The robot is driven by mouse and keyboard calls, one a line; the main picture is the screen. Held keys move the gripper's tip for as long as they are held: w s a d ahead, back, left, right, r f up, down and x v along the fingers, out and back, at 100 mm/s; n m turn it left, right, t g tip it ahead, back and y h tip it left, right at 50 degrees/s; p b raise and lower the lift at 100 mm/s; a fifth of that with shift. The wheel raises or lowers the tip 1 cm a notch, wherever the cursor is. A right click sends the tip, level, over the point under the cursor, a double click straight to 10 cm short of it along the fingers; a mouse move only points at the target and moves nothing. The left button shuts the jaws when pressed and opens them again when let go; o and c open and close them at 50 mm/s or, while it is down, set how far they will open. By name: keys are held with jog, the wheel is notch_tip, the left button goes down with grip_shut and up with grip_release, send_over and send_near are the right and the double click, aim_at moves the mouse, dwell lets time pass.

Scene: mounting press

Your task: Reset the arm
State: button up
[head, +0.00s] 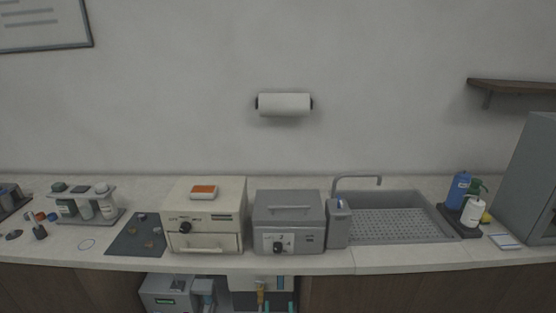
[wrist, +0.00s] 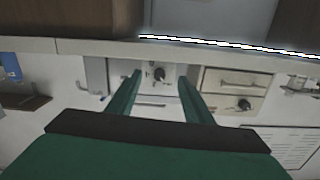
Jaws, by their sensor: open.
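My gripper (wrist: 160,77) shows in the wrist view, with its two dark green fingers apart and nothing between them. The wrist picture is upside down. Beyond the fingertips is the front of the grey lidded press (head: 289,222) with its black knob, apart from the fingers. The cream box machine (head: 206,216) stands to the left of the press in the head view, with an orange-topped piece (head: 203,191) on it. I cannot clearly make out my gripper in the head view.
The sink (head: 390,216) is right of the press, with bottles (head: 459,186) on a dark tray. A dark mat (head: 137,236) and a bottle rack (head: 85,204) lie left. A grey device (head: 168,293) stands below the counter. A paper roll (head: 284,104) hangs on the wall.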

jog(key=s+f+g, duration=0.1)
jog(key=s+f, duration=0.2)
jog(key=s, duration=0.8)
jog(key=s+f, duration=0.2)
jog(key=s, duration=1)
jog(key=s+r, duration=0.3)
jog(key=s, duration=0.6)
jog(key=s+r+g, duration=0.1)
jog(key=s+r, duration=0.2)
jog(key=s, duration=0.7)
jog(key=shift+a+r+n, duration=0.15)
jog(key=shift+r+n, duration=0.25)
jog(key=shift+s, duration=0.15)
jog(key=shift+c, duration=0.4)
